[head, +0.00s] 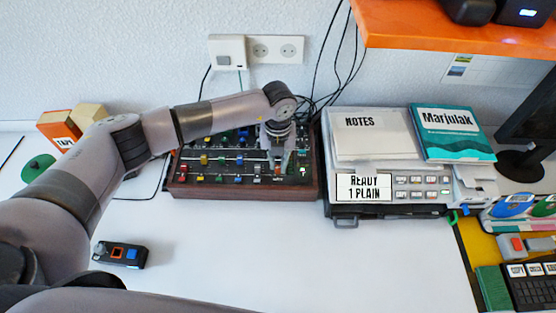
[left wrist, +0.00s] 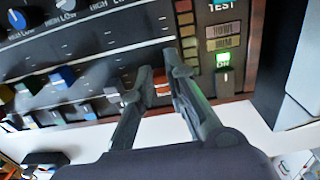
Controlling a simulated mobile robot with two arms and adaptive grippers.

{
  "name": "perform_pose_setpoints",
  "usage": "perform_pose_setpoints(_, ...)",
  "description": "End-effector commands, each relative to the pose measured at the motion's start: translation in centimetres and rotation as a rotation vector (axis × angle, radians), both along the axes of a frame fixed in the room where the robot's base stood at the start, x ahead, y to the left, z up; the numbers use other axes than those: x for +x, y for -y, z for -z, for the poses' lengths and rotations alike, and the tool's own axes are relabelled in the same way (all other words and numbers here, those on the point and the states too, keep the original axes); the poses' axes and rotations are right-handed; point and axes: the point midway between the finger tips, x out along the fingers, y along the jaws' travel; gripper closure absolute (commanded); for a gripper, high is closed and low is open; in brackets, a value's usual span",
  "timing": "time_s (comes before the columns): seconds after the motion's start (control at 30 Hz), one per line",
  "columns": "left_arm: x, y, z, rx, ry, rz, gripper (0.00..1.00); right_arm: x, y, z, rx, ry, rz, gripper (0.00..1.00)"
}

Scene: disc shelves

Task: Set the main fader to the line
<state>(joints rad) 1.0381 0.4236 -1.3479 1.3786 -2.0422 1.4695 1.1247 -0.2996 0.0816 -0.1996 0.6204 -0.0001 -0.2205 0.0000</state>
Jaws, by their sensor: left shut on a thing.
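The mixer (head: 235,192) is a dark panel with wooden edges on the desk by the wall, with several coloured fader caps and knobs. My left gripper (head: 277,162) reaches down onto its right part. In the left wrist view, my left gripper's fingers (left wrist: 158,92) are shut on a red fader cap (left wrist: 162,89) with a pale stripe. The cap sits low on the panel, near its front edge. White lines (left wrist: 90,58) run across the panel to the left of the fingers. The fingers hide part of the cap's slot. My right gripper is not in view.
A green-lit switch (left wrist: 225,60) is right of the fader. A grey machine (head: 345,212) with a "READY 1 PLAIN" display stands right of the mixer, carrying notes and a teal Marjulak book (head: 452,132). A small dark device (head: 120,254) lies front left. The desk's front middle is clear.

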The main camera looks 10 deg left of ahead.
Motion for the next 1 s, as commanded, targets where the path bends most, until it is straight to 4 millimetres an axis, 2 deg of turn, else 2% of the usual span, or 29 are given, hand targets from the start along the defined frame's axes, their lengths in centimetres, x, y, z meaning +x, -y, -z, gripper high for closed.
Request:
perform_pose_setpoints(0.4,0.1,0.0,0.0,0.000,0.001,0.000,1.00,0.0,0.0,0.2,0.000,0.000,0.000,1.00)
perform_pose_setpoints(0.7,3.5,-0.7,0.3,0.001,0.004,-0.002,1.00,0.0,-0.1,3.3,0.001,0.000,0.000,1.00)
perform_pose_setpoints(1.0,3.9,-0.8,0.0,-0.001,0.001,0.002,1.00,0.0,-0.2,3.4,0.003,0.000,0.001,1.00)
